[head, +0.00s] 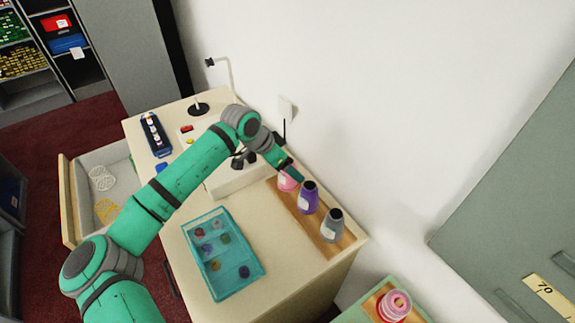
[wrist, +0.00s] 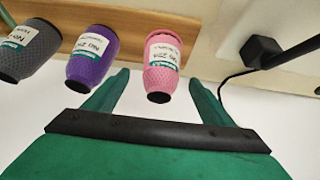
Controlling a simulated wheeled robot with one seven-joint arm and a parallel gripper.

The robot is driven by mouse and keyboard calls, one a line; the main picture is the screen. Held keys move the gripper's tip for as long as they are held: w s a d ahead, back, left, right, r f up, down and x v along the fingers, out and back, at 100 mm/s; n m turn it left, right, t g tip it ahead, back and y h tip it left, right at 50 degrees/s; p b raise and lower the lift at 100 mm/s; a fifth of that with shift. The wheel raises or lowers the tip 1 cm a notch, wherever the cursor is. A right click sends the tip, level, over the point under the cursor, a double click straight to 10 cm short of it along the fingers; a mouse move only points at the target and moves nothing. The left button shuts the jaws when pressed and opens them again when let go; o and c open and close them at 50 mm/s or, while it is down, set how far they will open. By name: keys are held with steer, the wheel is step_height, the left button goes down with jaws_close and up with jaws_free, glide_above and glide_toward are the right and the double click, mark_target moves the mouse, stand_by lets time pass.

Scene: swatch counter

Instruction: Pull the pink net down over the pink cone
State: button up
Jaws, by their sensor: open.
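The pink cone (head: 288,185) stands at the far end of a wooden strip, partly hidden by my gripper in the head view. In the wrist view the pink cone (wrist: 164,48) carries a white and green label and has a dark tip. The pink net (wrist: 162,80) shows as a mesh texture on the cone around and beyond the label; its exact edge is hard to tell. My gripper (wrist: 159,76) is open, with one green finger on each side of the pink cone's narrow end. Gaps show between the fingers and the cone.
A purple cone (head: 308,197) and a grey cone (head: 332,225) stand beside the pink one. A teal tray (head: 241,291) holds small spools. An open drawer (head: 67,200) holds a white net and a yellow net.

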steer(key=v, duration=1)
steer(key=shift+r, duration=0.25)
